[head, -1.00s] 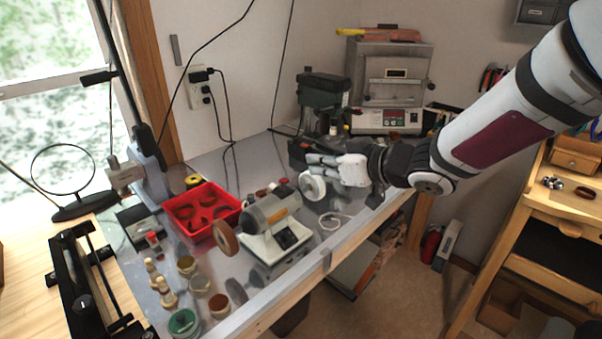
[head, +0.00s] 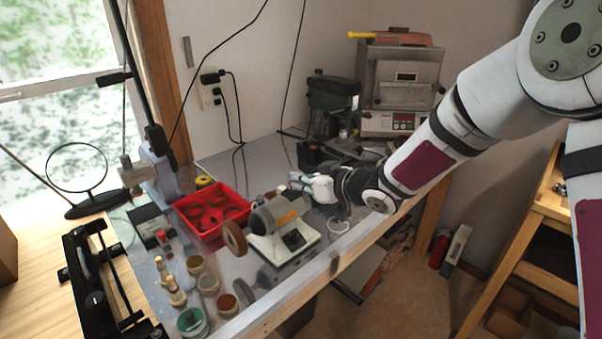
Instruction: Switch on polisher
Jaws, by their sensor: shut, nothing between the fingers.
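The polisher (head: 268,218) stands on the metal bench. It has a grey motor body with an orange band, a white base (head: 284,246) with a dark switch area (head: 294,240) on its front, and a brown wheel (head: 234,238) at its left end. My gripper (head: 303,186) is shut and empty, just above and behind the polisher's right end. It hides the polisher's right-hand wheel. I cannot tell whether the fingers touch the polisher.
A red tray (head: 210,214) stands left behind the polisher, and several jars (head: 191,321) stand at the front left. A drill press (head: 330,106) and a small kiln (head: 400,82) stand at the back. A white cord loop (head: 338,227) lies right of the polisher.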

